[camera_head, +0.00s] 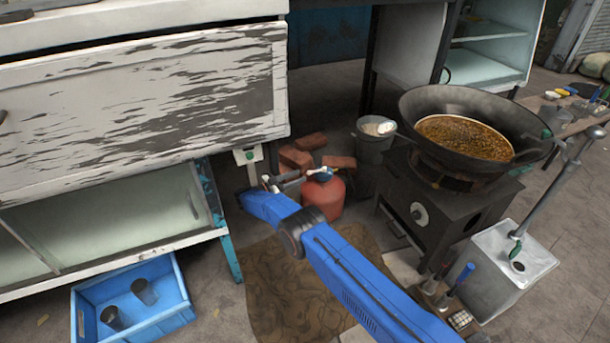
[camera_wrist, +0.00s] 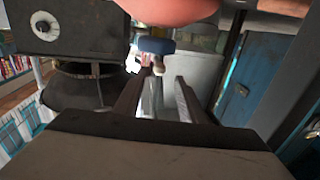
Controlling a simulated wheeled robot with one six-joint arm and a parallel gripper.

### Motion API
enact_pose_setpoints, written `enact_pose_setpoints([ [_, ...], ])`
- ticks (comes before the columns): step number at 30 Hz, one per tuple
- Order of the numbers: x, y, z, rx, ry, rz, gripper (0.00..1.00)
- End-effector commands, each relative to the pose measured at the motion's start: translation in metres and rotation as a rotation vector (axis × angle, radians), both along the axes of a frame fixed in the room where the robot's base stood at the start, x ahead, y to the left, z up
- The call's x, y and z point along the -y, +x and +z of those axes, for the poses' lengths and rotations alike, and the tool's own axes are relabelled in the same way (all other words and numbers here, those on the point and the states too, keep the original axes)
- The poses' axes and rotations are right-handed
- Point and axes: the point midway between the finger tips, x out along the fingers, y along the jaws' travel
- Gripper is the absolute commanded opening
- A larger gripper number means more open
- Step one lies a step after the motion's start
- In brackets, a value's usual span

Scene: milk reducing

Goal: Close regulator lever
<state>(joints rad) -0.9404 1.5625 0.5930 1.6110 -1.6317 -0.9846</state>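The red gas cylinder (camera_head: 323,198) stands on the ground behind my blue arm. Its blue regulator (camera_head: 321,175) sits on top, with a small pale part that may be the lever beside it. My gripper (camera_head: 287,180) is just left of the regulator, partly hidden by my arm. In the wrist view, which looks upside down, the cylinder (camera_wrist: 175,10) is at the top and the blue regulator (camera_wrist: 153,45) hangs below it. My gripper (camera_wrist: 160,82) is open there, its two dark fingers apart and pointing toward the regulator. I cannot tell whether they touch the lever.
Red bricks (camera_head: 296,157) lie behind the cylinder. A metal bucket (camera_head: 373,150) and a black stove (camera_head: 440,215) with a large wok (camera_head: 415,100) stand to the right. A white cabinet (camera_head: 140,95) and blue crate (camera_head: 177,315) are at left. A brown mat (camera_head: 270,290) covers the ground in front.

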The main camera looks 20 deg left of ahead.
Motion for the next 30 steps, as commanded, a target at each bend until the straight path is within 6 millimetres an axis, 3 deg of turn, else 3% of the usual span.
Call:
enact_pose_setpoints([
  [3, -0.014, -0.017, -0.001, 0.000, 0.000, 0.001, 0.37],
  [10, -0.029, -0.035, 0.000, 0.001, 0.000, 0.000, 0.37],
  [30, -0.032, -0.038, 0.000, 0.001, 0.001, -0.001, 0.37],
])
